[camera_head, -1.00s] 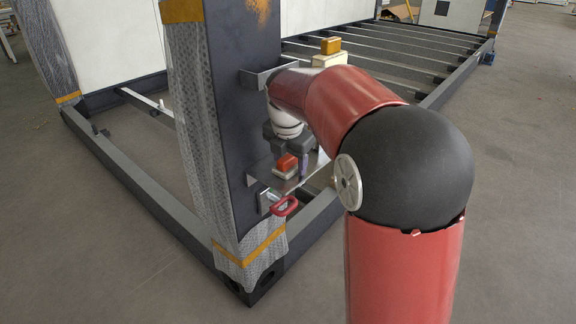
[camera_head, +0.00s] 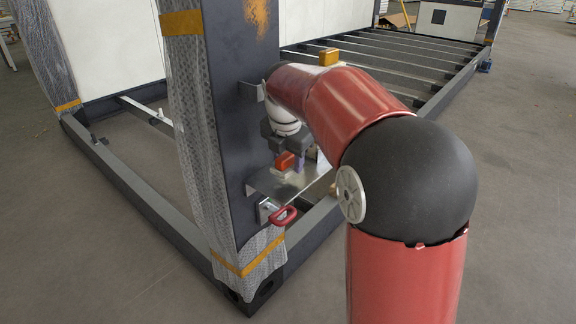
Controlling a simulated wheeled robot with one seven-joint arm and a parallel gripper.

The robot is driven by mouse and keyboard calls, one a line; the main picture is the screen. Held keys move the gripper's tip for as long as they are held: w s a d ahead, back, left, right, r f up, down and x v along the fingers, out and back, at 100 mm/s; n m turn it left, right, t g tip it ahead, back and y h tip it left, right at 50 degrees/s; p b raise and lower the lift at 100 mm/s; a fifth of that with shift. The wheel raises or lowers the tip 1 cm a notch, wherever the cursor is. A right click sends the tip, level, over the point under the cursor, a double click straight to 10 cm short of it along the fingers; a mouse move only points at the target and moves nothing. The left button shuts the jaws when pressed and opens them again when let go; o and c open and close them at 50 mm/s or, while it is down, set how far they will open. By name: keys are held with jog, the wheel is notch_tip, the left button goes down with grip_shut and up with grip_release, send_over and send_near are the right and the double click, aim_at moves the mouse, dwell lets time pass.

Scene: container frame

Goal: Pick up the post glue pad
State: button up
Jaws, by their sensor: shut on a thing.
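The glue pad (camera_head: 285,160), with an orange-red body, is beside the dark post (camera_head: 223,130), just above a metal shelf bracket (camera_head: 272,184). My gripper (camera_head: 290,157) is shut on it and holds it, slightly tilted, clear of the shelf. My red arm hides part of the gripper, and the fingertips are small and hard to make out. The pad's pale base, seen earlier, is hardly visible now.
A yellow-orange block (camera_head: 329,56) sits higher up behind my arm. A red loop handle (camera_head: 284,215) sticks out below the shelf. Bubble wrap (camera_head: 187,110) covers the post's left side. Dark frame beams (camera_head: 130,195) run along the floor.

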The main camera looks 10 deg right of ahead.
jog(key=s+d+b, duration=0.1)
jog(key=s+d, duration=0.9)
jog(key=s, duration=0.4)
jog(key=shift+s+d+b, duration=0.3)
jog(key=shift+b, duration=0.05)
jog(key=shift+r, duration=0.1)
jog(key=o, duration=0.4)
jog(key=shift+c, duration=1.4)
